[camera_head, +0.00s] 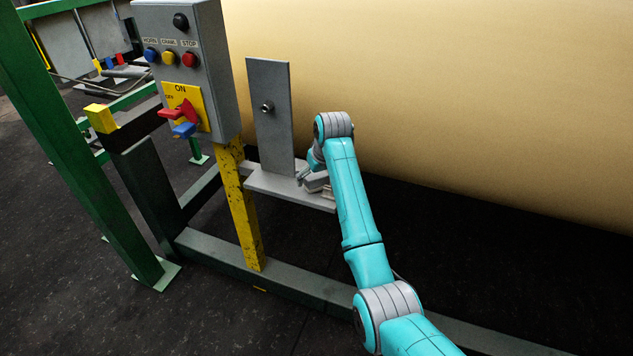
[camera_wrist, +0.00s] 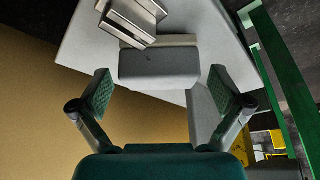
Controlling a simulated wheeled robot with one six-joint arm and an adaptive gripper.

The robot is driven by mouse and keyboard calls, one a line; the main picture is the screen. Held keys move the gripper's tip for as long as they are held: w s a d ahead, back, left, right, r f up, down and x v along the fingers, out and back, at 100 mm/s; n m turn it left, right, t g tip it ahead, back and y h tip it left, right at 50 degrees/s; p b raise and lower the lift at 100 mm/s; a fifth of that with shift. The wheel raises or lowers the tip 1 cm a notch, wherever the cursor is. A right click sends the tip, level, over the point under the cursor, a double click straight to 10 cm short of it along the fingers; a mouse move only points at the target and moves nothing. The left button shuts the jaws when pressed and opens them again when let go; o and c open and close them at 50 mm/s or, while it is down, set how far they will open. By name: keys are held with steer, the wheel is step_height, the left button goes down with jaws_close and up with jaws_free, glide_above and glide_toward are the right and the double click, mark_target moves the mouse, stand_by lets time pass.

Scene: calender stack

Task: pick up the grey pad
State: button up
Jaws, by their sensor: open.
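The grey pad (camera_wrist: 158,69) is a rounded block lying on a light grey shelf (camera_wrist: 207,38), with a paler strip along its far side. In the wrist view my gripper (camera_wrist: 164,92) is open, with one green-padded finger to each side of the pad's near end. I see gaps between the fingers and the pad, and nothing is held. In the head view my gripper (camera_head: 308,174) is low over the shelf (camera_head: 285,189), partly hidden by my arm. The pad is too small and covered there to make out clearly.
Metal blocks (camera_wrist: 133,18) lie just beyond the pad on the shelf. An upright grey plate with a bolt (camera_head: 269,120) rises behind the shelf. A large tan roll (camera_head: 440,90) fills the back. A control box (camera_head: 190,60) on a yellow post (camera_head: 238,205) stands left.

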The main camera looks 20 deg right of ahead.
mark_target(317, 176)
steer(key=c, duration=1.3)
steer(key=shift+r, duration=0.1)
steer(key=shift+c, duration=0.2)
step_height(317, 176, up, 9)
steer(key=shift+r, duration=0.1)
steer(key=shift+s+a+f+t, duration=0.15)
steer(key=shift+f+t, duration=0.25)
steer(key=shift+f, duration=1.05)
steer(key=shift+s+d+f+t, duration=0.1)
steer(key=shift+f+t, duration=0.3)
steer(key=shift+f, duration=1.05)
steer(key=shift+s+a+f+t, duration=0.15)
steer(key=shift+f+t, duration=0.25)
steer(key=shift+f, duration=1.05)
steer(key=shift+d+f, duration=0.1)
steer(key=shift+f, duration=0.1)
steer(key=o, duration=1.3)
steer(key=shift+o, duration=0.2)
